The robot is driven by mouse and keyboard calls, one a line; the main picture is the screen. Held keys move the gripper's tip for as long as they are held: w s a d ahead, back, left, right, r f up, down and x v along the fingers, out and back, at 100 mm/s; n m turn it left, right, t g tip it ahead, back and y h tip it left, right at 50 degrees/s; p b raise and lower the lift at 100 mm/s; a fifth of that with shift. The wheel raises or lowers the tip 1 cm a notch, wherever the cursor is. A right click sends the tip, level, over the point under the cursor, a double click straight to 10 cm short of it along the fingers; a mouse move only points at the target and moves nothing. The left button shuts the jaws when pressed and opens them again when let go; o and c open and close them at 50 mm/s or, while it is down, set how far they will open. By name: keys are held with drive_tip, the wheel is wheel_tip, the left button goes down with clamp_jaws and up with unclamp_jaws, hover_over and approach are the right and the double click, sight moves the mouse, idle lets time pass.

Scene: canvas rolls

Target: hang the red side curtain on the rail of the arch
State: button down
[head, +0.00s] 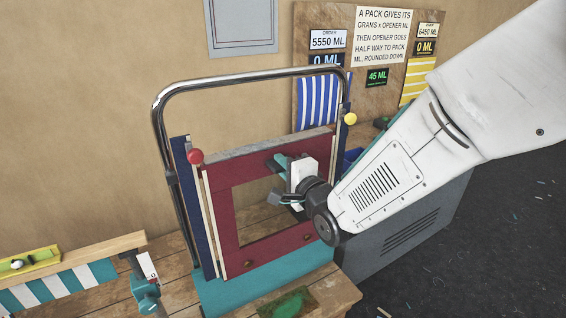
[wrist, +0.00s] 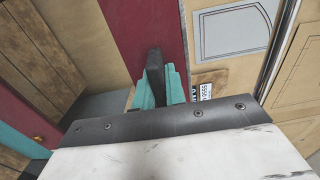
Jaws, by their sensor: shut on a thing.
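The red side curtain (head: 224,219) is a dark red panel with a large square window, upright in the head view. Its lower edge is close to a teal base (head: 270,284); whether they touch is unclear. The arch (head: 240,79) is a bent chrome tube rising behind and above the panel. My gripper (head: 283,181) is shut at the panel's upper bar, above the window. In the wrist view the red bar (wrist: 148,28) runs up to the teal and black fingers (wrist: 157,80). The exact contact is hidden.
A pale post with a red ball (head: 195,157) and a navy panel (head: 191,210) stand at the left; a yellow ball (head: 350,119) is at the right. A sign board (head: 365,85) with striped cloths hangs behind. A teal clamp (head: 146,293) is at front left.

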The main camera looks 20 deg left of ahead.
drive_tip(key=shift+f, duration=0.5)
drive_tip(key=c, duration=1.4)
unclamp_jaws()
drive_tip(key=shift+o, duration=0.2)
drive_tip(key=v, duration=0.8)
drive_tip(key=shift+a, duration=0.1)
